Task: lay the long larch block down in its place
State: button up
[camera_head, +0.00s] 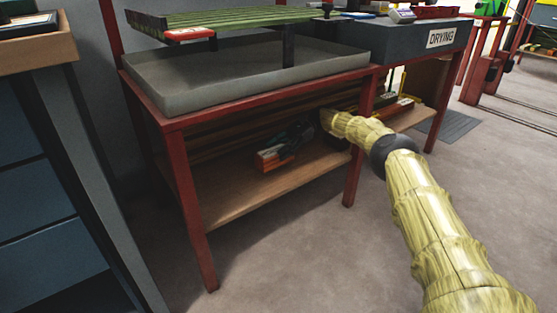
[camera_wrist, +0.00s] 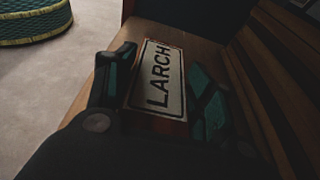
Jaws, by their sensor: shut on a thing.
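The larch block (camera_wrist: 157,80) is reddish-brown with a white label reading "LARCH" and sits between the two fingers of my gripper (camera_wrist: 163,88) in the wrist view. In the head view the block (camera_head: 268,161) shows as a small orange-red and white end low over the wooden lower shelf (camera_head: 245,196) of the red-framed bench. My gripper (camera_head: 290,145) reaches in under the bench top from the right and is shut on the block. I cannot tell whether the block touches the shelf. The gripper hides part of it.
A red front leg (camera_head: 354,165) stands just right of the gripper, close to my arm. Dark wooden slats (camera_wrist: 270,80) run behind the shelf. Another reddish piece (camera_head: 398,108) lies farther right. A grey tray (camera_head: 235,88) and a "DRYING" bin (camera_head: 420,45) are above. The shelf's left part is clear.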

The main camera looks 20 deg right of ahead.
jog(key=shift+f+b, duration=1.55)
jog(key=shift+f, duration=0.25)
jog(key=shift+r, duration=0.1)
jog(key=o, duration=1.4)
